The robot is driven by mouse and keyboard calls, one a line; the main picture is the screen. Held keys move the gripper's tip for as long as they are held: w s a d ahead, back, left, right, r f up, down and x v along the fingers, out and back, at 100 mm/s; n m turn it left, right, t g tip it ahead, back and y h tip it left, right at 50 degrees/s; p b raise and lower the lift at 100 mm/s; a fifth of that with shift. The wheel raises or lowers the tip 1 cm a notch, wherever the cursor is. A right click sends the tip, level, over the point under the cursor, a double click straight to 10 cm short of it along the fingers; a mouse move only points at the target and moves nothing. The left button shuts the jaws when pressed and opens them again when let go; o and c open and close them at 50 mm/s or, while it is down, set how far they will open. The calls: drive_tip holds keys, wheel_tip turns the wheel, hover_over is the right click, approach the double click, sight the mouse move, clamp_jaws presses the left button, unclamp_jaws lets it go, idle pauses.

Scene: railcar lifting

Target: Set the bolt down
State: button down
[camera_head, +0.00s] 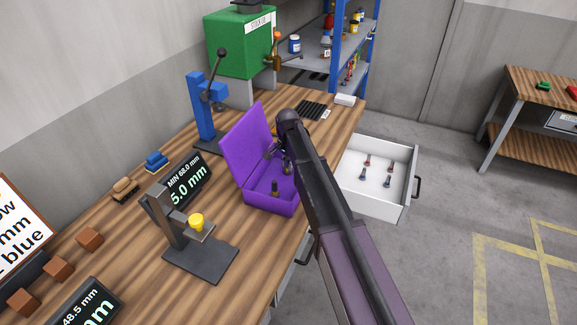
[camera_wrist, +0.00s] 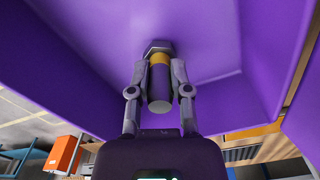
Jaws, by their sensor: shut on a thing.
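My gripper (camera_wrist: 159,72) is shut on a bolt (camera_wrist: 159,88). The bolt has a dark hexagonal head, a yellow band below it and a grey shank whose end points toward the wrist camera. The head is close to a purple surface; I cannot tell if it touches. In the head view my gripper (camera_head: 278,152) is inside the open purple box (camera_head: 272,205), by its raised lid (camera_head: 245,143). A small dark upright piece (camera_head: 275,188) shows on the box floor; I cannot tell whether it is another bolt. The held bolt is mostly hidden there.
A gauge stand with a yellow piece (camera_head: 197,222) and a display (camera_head: 187,183) stand left of the box. A blue press (camera_head: 203,108) stands behind it. An open white drawer (camera_head: 376,178) with several bolts is at right. Brown blocks (camera_head: 58,269) lie at front left.

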drive_tip(key=shift+f, duration=0.2)
drive_tip(key=c, duration=0.6)
unclamp_jaws()
drive_tip(key=shift+o, duration=0.2)
drive_tip(key=shift+r, duration=0.25)
wheel_tip(320, 180, up, 12)
drive_tip(key=p, duration=1.2)
drive_tip(key=s+d+n, duration=0.7)
drive_tip(key=s+d, duration=1.6)
drive_tip(key=s, duration=0.2)
drive_tip(key=shift+s+d+n, duration=0.3)
drive_tip(key=shift+s+n, duration=0.1)
